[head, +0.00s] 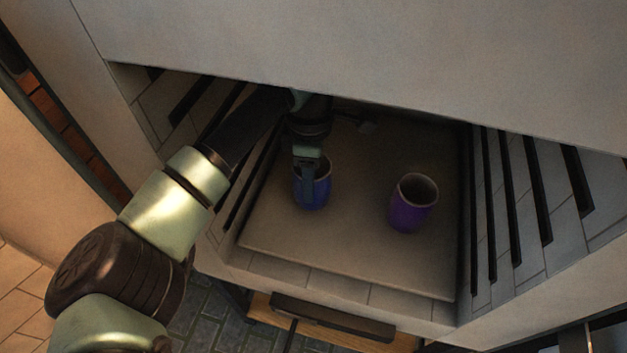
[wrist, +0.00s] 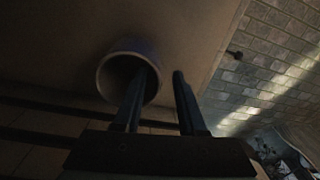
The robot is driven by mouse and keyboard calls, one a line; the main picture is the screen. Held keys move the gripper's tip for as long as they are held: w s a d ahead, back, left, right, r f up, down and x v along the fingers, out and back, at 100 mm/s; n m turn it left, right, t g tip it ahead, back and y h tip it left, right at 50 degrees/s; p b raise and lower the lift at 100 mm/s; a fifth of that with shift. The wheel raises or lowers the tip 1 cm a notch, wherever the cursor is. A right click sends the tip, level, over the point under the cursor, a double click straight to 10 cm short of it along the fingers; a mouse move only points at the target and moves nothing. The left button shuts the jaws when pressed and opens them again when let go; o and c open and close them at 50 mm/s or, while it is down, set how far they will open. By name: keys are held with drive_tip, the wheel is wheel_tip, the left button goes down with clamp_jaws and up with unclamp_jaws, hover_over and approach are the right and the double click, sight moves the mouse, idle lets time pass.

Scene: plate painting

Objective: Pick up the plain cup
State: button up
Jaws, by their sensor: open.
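A blue cup (head: 318,196) stands upright on the kiln-like chamber's floor slab, left of the middle in the head view. A purple cup (head: 409,216) stands upright to its right. Neither shows a clear pattern in this dim light, so I cannot tell which is the plain one. My gripper (head: 309,190) is at the blue cup and hides part of it. In the wrist view my gripper (wrist: 164,80) is open, with one finger over or inside the mouth of a cup (wrist: 117,88) and the other outside its rim. I cannot tell whether either finger touches it.
The floor slab (head: 345,257) is bare around the cups. Slotted brick walls (head: 521,190) stand close on both sides, and a broad pale surface (head: 350,60) overhangs the opening. A dark handle-like bar (head: 333,319) lies below the front edge.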

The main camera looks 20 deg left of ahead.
wheel_tip(320, 180, down, 4)
drive_tip(key=shift+r, duration=0.1)
clamp_jaws()
drive_tip(key=shift+r, duration=0.1)
idle(1.4)
